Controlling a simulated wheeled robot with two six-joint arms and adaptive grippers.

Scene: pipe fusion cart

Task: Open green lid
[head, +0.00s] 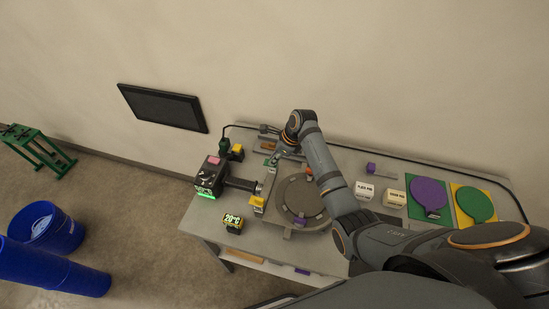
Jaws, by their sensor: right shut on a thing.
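My right arm reaches in from the lower right over the cart (345,258) and bends down at its wrist. My right gripper (273,160) is at the back of the cart, behind the round grey plate (300,195). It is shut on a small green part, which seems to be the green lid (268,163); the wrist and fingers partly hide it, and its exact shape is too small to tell. A green round paddle (477,204) lies on a yellow mat at the right, apart from the gripper. My left gripper is not in view.
A dark device with a green display (207,180) stands at the left edge, near a 20°C display block (233,222). A purple paddle (428,194) lies on a green mat. White labelled blocks (365,191) stand beside my arm.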

